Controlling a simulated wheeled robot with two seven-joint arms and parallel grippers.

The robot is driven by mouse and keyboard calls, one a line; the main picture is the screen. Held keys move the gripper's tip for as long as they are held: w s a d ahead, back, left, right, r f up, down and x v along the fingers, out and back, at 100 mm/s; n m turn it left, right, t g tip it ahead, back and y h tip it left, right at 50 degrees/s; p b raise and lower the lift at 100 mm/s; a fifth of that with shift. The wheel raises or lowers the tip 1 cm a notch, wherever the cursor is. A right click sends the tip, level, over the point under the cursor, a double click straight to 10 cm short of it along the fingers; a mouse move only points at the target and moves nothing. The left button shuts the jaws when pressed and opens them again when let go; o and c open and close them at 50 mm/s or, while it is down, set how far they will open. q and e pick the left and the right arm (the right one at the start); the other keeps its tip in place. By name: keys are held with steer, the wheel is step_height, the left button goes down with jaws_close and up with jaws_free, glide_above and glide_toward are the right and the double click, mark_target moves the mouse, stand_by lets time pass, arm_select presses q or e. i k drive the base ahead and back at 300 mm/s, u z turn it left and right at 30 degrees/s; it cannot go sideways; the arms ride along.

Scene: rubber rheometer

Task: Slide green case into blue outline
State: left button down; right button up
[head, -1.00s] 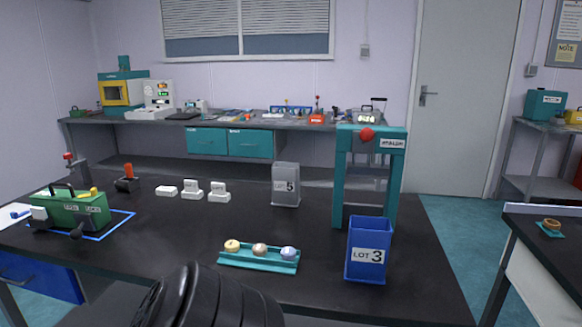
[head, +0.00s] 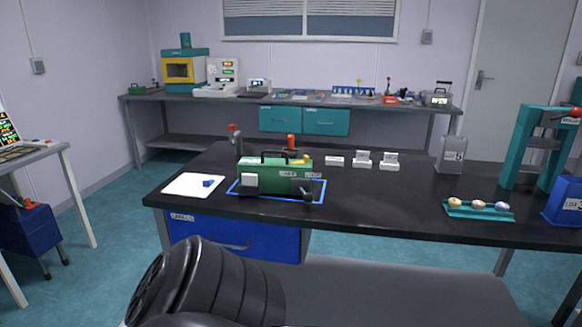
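The green case (head: 274,176) has a dark handle on top and pale labels on its front. It stands upright on the black bench, near the bench's left end. The blue outline (head: 318,190) is marked on the bench top around the case's base. It shows to the right of the case and along its front. The case appears to sit mostly inside it, toward the left; its rear edge is hidden behind the case. A dark part of my arm fills the lower left of the head view. Neither gripper shows.
A white sheet (head: 190,186) with a small blue item lies left of the case. White labelled blocks (head: 361,160), a grey LOT 5 bin (head: 450,155), a teal tray (head: 480,209) with three round samples and a teal press frame (head: 515,150) stand to the right. The bench's middle front is clear.

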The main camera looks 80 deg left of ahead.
mark_target(271, 181)
steer(key=k, duration=0.2)
steer(key=u, duration=2.3)
steer(key=i, duration=0.35)
steer(key=u, duration=0.05)
